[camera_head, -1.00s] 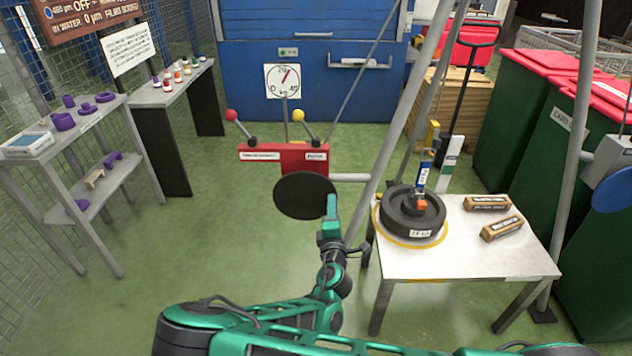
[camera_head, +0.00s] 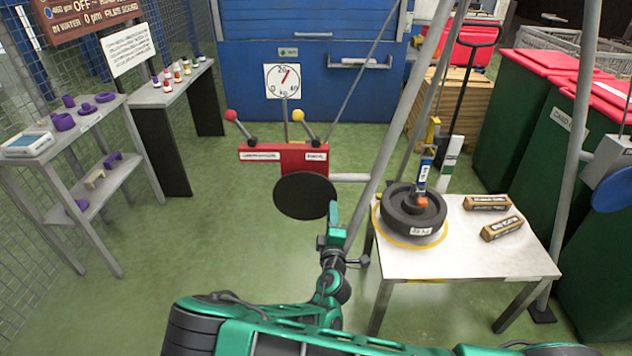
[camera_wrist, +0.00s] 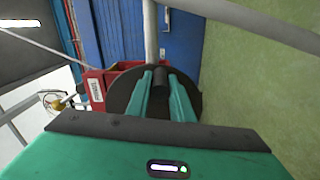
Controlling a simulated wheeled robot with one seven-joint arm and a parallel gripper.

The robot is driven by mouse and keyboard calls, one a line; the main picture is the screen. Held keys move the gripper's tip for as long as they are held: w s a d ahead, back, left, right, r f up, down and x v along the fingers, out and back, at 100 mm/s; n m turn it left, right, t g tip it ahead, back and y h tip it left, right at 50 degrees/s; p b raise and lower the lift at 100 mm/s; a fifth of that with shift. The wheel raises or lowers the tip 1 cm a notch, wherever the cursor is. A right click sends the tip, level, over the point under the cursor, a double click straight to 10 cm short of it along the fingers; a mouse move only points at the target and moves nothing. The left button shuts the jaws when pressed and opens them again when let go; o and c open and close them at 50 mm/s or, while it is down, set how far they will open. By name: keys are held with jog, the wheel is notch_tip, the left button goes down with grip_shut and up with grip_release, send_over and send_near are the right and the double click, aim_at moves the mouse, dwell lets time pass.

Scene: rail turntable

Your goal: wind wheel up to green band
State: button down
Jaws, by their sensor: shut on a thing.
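The dark wheel (camera_head: 400,222) is over the white table, above a yellow ring, and hangs from a blue hoist hook (camera_head: 423,172). Any gap under it is too small to judge. A white post (camera_head: 449,165) with a green band stands behind it. The black crank disc (camera_head: 300,196) is below a red winch box (camera_head: 285,157), and also shows in the wrist view (camera_wrist: 193,98). My gripper (camera_head: 333,212) is shut on the disc's dark knob (camera_wrist: 160,78), at its right edge in the head view. The round gauge's (camera_head: 282,81) red needle points just right of upward.
The white table (camera_head: 460,262) also bears two brown boxes (camera_head: 487,202). Slanted grey poles (camera_head: 390,160) rise between the winch and the table. Shelves (camera_head: 100,195) stand at left, green bins (camera_head: 545,150) at right. The green floor at left is clear.

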jog(key=shift+a+f+m, duration=0.2)
jog(key=shift+f+m, duration=0.6)
jog(key=shift+m, duration=0.1)
jog(key=shift+a+f+m, duration=0.15)
jog(key=shift+f+m, duration=0.6)
jog(key=shift+m, duration=0.15)
jog(key=shift+a+f+m, duration=0.45)
jog(key=shift+f+m, duration=0.1)
jog(key=shift+m, duration=0.35)
jog(key=shift+a+f+m, duration=0.45)
jog(key=shift+f+m, duration=0.1)
jog(key=shift+m, duration=0.35)
jog(key=shift+a+f+m, duration=0.4)
jog(key=shift+a+m, duration=0.2)
jog(key=shift+m, duration=0.3)
jog(key=shift+a+f+m, duration=0.4)
jog(key=shift+a+m, duration=0.15)
jog(key=shift+m, duration=0.35)
